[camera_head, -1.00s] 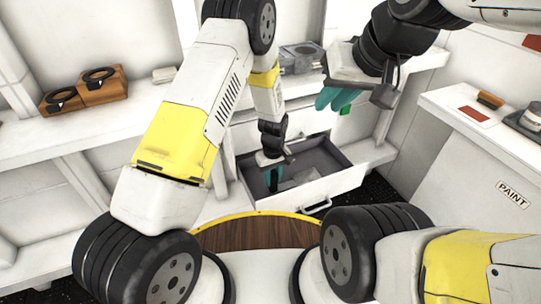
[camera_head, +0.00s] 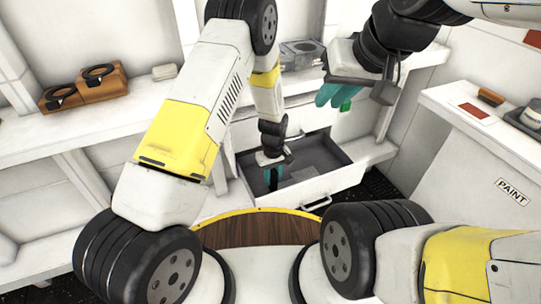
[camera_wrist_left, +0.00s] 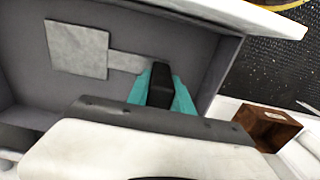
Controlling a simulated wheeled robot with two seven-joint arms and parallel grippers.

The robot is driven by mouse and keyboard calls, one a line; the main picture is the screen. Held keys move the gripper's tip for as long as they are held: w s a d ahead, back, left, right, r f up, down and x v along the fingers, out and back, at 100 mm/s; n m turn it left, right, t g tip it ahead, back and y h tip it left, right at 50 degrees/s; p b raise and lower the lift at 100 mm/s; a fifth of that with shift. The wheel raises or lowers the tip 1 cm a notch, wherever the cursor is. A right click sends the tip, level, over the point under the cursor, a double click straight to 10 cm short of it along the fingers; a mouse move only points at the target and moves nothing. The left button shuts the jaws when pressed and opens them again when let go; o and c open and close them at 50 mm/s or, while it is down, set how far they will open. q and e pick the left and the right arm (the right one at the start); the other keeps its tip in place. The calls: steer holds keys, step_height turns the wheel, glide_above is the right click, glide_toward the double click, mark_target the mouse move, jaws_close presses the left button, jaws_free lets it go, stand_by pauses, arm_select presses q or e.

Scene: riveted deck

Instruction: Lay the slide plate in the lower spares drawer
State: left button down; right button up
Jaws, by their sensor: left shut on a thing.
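The slide plate (camera_wrist_left: 78,49) is a flat grey square with a narrow tab. It is inside the open drawer (camera_wrist_left: 215,60), over its floor; whether it touches the floor I cannot tell. My left gripper (camera_wrist_left: 160,88), with teal fingers, is shut on a black grip at the tab's end. In the head view the left gripper (camera_head: 273,178) points down into the left part of the drawer (camera_head: 337,183), and the plate (camera_head: 304,173) shows to its right. My right gripper (camera_head: 336,94) hangs above and right of the drawer, apart from it; its finger gap is unclear.
A grey metal block (camera_head: 301,53) stands on the shelf above the drawer. Brown blocks with black rings (camera_head: 100,80) sit on the left shelf. A white counter (camera_head: 455,105) is at the right. A brown box (camera_wrist_left: 267,128) shows in the left wrist view.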

arm_select(q)
steer(key=c, duration=1.1)
jaws_free()
steer(key=shift+o, duration=0.2)
step_height(320, 180, up, 8)
steer(key=shift+w+r, duration=0.1)
steer(key=shift+r, duration=0.1)
steer(key=s+a+r+m+t+h, duration=0.15)
steer(key=a+r, duration=0.35)
steer(key=r, duration=0.7)
steer(key=s+a+r+t+h, duration=0.15)
steer(key=a+r, duration=0.35)
steer(key=r, duration=0.7)
steer(key=s+a+r+m+t, duration=0.1)
steer(key=s+a+r, duration=0.3)
steer(key=s+r, duration=0.2)
steer(key=s+a+r+m+t, duration=0.2)
steer(key=s+a+r, duration=0.3)
steer(key=s, duration=0.6)
steer(key=shift+s+a+r+y, duration=0.15)
steer(key=shift+r+y, duration=0.25)
steer(key=shift+r, duration=0.3)
